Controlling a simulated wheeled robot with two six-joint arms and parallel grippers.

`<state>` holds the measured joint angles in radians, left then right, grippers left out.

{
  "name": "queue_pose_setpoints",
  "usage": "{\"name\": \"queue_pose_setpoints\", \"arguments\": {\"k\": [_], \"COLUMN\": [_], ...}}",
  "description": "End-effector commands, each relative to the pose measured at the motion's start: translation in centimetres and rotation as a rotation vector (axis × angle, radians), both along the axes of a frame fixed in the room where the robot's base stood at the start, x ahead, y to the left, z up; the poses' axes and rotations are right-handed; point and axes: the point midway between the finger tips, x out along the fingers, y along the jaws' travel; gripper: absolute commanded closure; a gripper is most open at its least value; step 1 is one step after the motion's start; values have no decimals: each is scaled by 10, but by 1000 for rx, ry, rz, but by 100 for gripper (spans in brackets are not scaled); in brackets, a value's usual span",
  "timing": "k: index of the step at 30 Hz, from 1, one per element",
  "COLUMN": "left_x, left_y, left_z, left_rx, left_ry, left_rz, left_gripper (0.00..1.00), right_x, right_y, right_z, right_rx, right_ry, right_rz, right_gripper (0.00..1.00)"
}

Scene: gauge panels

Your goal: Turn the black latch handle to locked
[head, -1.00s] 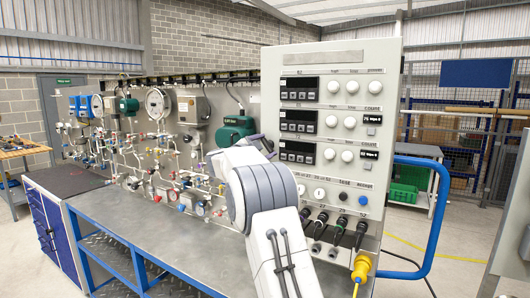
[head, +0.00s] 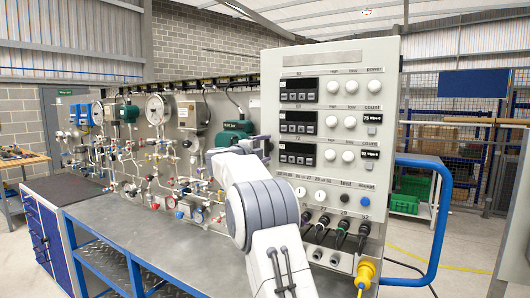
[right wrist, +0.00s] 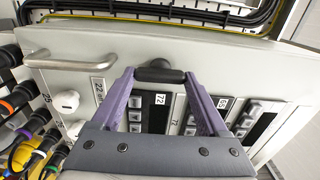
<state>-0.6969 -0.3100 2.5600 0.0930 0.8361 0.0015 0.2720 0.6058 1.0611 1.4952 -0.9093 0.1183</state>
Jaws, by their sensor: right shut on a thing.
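The black latch handle (right wrist: 160,73) shows in the right wrist view, at the edge of the pale grey control cabinet (right wrist: 130,62). Its dark bar lies across that view. My right gripper (right wrist: 159,78) has its purple fingers on either side of the handle, shut on it near the fingertips. My left gripper is not in view.
A metal bar handle (right wrist: 65,58), knobs and black displays (right wrist: 158,106) are close to the fingers. Plugged cables (head: 341,232) hang from the cabinet bottom. A blue rail (head: 440,200) stands at its right. A pipe-and-gauge panel (head: 150,150) stands left, behind the grey bench (head: 130,225).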

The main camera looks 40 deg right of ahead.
Motion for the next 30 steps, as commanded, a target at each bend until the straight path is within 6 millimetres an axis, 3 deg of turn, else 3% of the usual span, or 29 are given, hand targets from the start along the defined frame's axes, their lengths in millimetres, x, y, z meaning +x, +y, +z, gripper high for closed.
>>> {"name": "queue_pose_setpoints", "arguments": {"k": [15,16,17,18,26,30], "left_x": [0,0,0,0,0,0], "left_y": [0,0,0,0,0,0], "left_z": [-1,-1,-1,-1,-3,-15], "left_rx": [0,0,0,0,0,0], "left_ry": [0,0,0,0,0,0], "left_rz": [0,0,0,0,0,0], "left_gripper": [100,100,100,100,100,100], "right_x": [-1,-1,-1,-1,-1,-7], "right_y": [-1,-1,-1,-1,2,18], "right_z": [-1,-1,-1,-1,-1,-3], "right_rx": [11,11,11,10,9,8], "right_ry": [-21,-21,-20,-21,-19,-19], "right_rz": [-3,-3,-3,-3,-1,2], "right_gripper": [78,15,3,0,0,0]}}
